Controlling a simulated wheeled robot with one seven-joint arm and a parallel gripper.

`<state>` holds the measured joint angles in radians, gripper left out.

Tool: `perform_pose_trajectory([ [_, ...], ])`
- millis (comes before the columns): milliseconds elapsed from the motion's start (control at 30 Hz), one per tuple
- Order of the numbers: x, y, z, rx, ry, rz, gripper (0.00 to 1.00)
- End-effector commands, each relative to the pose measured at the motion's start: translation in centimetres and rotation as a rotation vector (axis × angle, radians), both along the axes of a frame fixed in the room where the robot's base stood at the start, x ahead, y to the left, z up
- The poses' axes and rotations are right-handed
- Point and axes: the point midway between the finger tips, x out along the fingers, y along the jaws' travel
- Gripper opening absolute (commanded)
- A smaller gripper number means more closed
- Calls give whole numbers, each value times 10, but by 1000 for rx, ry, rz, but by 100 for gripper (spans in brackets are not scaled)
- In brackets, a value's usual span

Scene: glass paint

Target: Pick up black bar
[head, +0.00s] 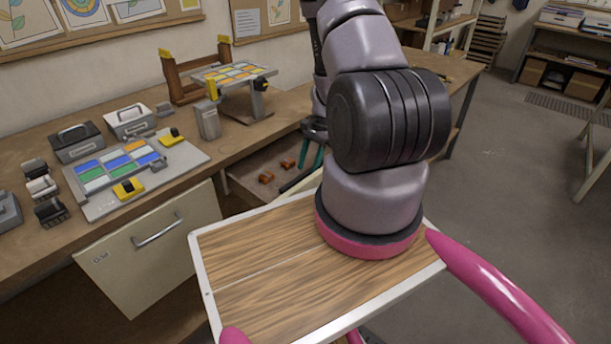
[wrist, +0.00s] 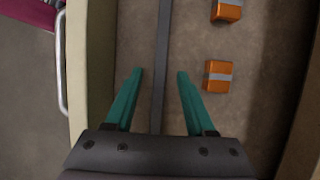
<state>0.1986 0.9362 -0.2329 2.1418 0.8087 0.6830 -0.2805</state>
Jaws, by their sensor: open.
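The black bar (head: 300,180) lies in the open drawer (head: 245,172), partly hidden by my arm in the head view. In the wrist view the bar (wrist: 162,50) is a long, narrow dark strip running up the picture along the drawer floor. My gripper (wrist: 158,72) is open, with one teal finger on each side of the bar and a gap to each. Its teal fingers (head: 310,157) also show over the drawer in the head view. I cannot tell how high the fingertips are above the drawer floor.
Two orange blocks with grey bands, one nearer (wrist: 218,76) and one farther (wrist: 227,10), lie right of the bar. The drawer's pale wall (wrist: 92,50) is close on the left. The workbench (head: 215,150) holds a coloured tile board (head: 180,172) and a raised stand (head: 235,73).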

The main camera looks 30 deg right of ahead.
Motion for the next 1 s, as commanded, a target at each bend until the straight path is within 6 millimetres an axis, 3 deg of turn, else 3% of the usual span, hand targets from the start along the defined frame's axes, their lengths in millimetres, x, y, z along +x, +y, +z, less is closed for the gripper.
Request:
perform_pose_trajectory([
  [333, -1, 4, -9, 0, 0, 1, 55],
  [467, -1, 4, -9, 0, 0, 1, 5],
  [500, -1, 4, -9, 0, 0, 1, 0],
  [867, -1, 4, -8, 0, -1, 1, 0],
  [1000, -1, 3, 1, 0, -2, 1, 0],
])
